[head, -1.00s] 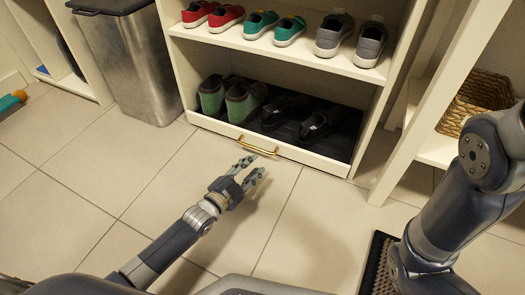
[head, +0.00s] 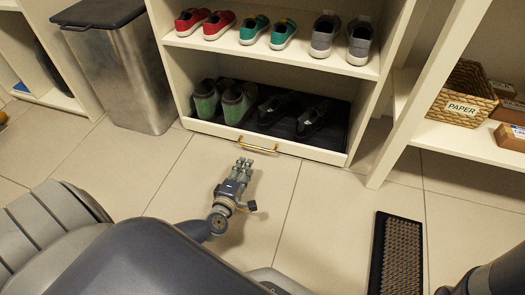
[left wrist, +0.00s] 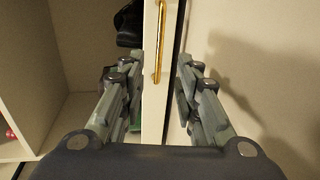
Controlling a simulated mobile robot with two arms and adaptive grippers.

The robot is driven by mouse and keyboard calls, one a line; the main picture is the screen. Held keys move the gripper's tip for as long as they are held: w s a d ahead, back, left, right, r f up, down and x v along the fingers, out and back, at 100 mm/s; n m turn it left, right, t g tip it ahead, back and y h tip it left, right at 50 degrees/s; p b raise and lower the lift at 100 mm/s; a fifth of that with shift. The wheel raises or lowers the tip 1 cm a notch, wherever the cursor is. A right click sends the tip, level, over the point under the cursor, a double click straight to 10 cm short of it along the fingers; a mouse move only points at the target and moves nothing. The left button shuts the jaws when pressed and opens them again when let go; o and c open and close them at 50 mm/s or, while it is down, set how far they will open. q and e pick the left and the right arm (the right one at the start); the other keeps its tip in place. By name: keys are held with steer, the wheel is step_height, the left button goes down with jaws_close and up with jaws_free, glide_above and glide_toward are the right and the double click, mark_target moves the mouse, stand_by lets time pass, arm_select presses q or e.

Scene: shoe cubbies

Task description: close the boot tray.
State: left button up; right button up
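The boot tray is the low pull-out at the bottom of the middle cubby, with a white front (head: 315,153) and a brass bar handle (head: 258,145). It holds green boots (head: 222,102) and black shoes (head: 312,119) on a dark liner. How far it stands out is hard to tell. My left gripper (head: 257,160) is just in front of the handle, low over the floor. In the left wrist view my left gripper (left wrist: 160,75) is open, its fingers apart on either side of the brass handle (left wrist: 160,45), with no clear contact. My right gripper is out of view.
Red, teal and grey shoes (head: 268,33) stand on the shelf above. A metal bin (head: 125,75) stands left of the cubby. A dark mat (head: 398,255) lies at the right, below a shelf with a basket (head: 465,90). The tiles before the tray are clear.

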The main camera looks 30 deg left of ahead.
mark_target(256, 148)
arm_select(q)
steer(key=b+x, duration=0.2)
steer(key=x, duration=0.2)
steer(key=b+x, duration=0.3)
steer(key=x, duration=0.1)
steer(key=shift+w+f, duration=0.25)
steer(key=shift+f, duration=0.05)
steer(key=shift+b+x, duration=0.6)
steer(key=shift+x, duration=0.25)
steer(key=shift+r, duration=0.2)
jaws_close()
